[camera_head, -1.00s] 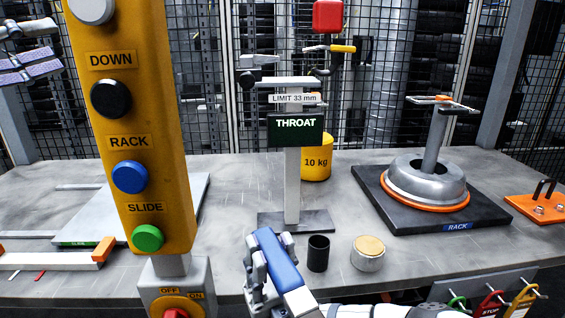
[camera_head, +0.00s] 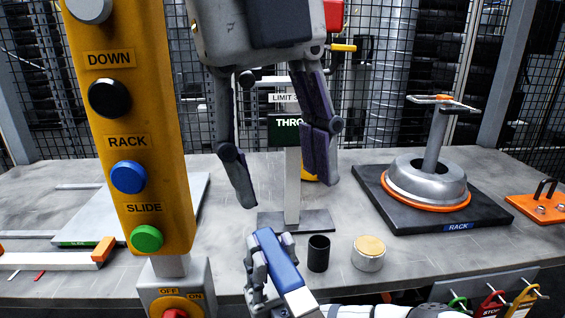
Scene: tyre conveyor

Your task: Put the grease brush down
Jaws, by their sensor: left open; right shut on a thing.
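My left gripper (camera_head: 284,188) hangs large in the upper middle, fingers pointing down and spread wide. It is open and empty, in front of the THROAT gauge post. My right gripper (camera_head: 270,272) is low in the middle, at the table's front edge, left of a small black cup (camera_head: 318,254). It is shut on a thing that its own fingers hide. I cannot make out the grease brush anywhere. A round tin with a tan top (camera_head: 368,254) stands right of the cup.
The yellow button pendant (camera_head: 150,190) blocks the left foreground. The gauge post (camera_head: 292,190) stands mid-table behind the cup. A black RACK base (camera_head: 480,215) with a metal hub and orange ring is at right. Bare table (camera_head: 225,225) shows between pendant and gauge.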

